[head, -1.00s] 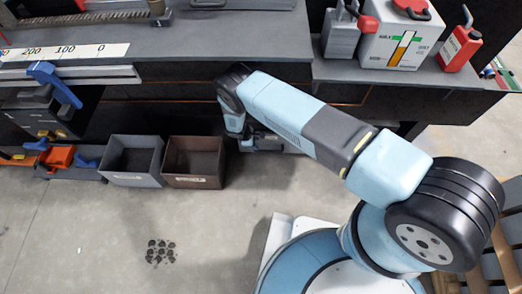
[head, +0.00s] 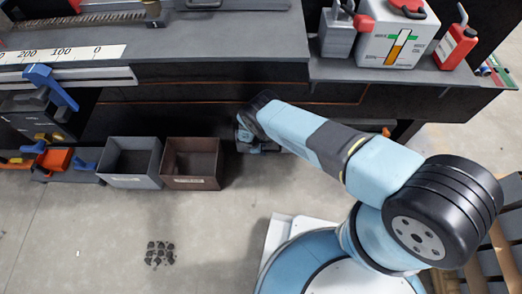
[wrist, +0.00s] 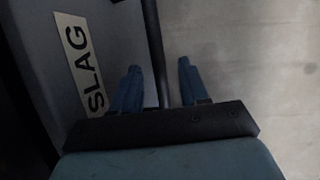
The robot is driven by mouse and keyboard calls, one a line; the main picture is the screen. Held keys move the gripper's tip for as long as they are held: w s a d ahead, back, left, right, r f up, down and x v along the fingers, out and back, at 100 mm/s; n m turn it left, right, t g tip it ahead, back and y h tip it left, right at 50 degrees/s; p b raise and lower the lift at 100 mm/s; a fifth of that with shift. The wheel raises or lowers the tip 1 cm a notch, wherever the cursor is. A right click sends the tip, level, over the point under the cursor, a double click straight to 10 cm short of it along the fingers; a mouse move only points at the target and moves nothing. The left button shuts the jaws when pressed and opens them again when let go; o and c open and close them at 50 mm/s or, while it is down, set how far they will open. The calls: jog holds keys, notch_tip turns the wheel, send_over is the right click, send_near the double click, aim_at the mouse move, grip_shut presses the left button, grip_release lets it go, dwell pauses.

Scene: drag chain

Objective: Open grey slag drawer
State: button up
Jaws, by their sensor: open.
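In the wrist view, a dark grey drawer front (wrist: 45,75) fills the left side. It carries a pale label (wrist: 80,62) reading "SLAG". A dark bar handle (wrist: 154,50) runs down the picture beside the front. My gripper (wrist: 158,68) is open, with one blue finger on each side of the handle as seen here. The handle is nearer the left finger; I cannot tell whether it touches. The handle's lower end is hidden behind the gripper body. In the head view, the drawer is not clearly visible, and my gripper is mostly hidden by my arm below the bench.
A grey bin (head: 129,178) and a brown bin (head: 191,182) stand on the floor left of my arm. The dark bench (head: 225,45) overhangs the area. A grey-white container (head: 395,37) and a red can (head: 456,47) stand on its right part.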

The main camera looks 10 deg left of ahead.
jog(key=shift+x, duration=0.85)
grip_shut()
